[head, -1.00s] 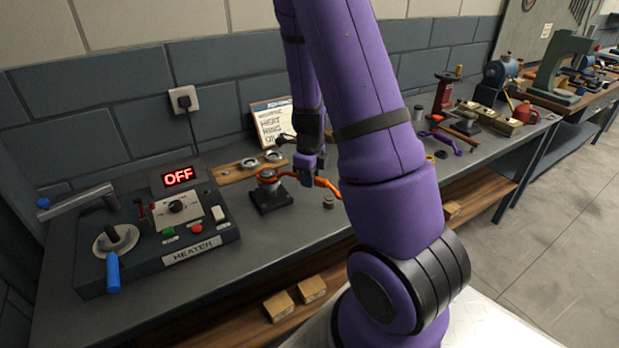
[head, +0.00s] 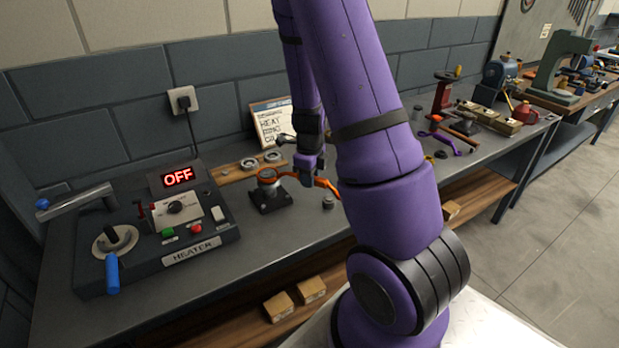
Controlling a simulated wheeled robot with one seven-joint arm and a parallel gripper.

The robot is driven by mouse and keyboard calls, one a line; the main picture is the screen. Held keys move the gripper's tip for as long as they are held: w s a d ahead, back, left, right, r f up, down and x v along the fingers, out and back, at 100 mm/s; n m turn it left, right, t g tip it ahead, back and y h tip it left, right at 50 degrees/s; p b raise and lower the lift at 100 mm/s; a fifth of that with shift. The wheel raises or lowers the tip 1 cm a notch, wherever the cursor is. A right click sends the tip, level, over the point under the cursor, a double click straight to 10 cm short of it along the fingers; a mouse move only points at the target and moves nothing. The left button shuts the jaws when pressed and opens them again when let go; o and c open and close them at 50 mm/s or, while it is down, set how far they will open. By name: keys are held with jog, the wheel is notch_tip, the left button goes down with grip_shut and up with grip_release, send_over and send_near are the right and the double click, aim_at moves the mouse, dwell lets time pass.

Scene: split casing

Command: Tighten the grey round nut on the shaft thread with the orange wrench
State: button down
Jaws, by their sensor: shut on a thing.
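The orange wrench (head: 328,184) shows to the right of my gripper (head: 308,176), which is shut on it above the bench. The wrench's left end reaches the top of a small dark fixture (head: 269,200) on the bench. A round grey part with an orange-brown rim (head: 267,176) sits on top of this fixture; I cannot tell the nut and the shaft thread apart there at this size. My fingers hide part of the wrench handle.
A heater box (head: 180,215) showing OFF, with a blue-handled lever, stands to the left. A wooden board with grey rings (head: 248,166) and a sign (head: 272,125) are behind. A small grey part (head: 328,202) lies right of the fixture. The front bench strip is clear.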

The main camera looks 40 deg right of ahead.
jog(key=shift+r, duration=0.1)
jog(key=shift+r, duration=0.8)
jog(key=shift+r, duration=2)
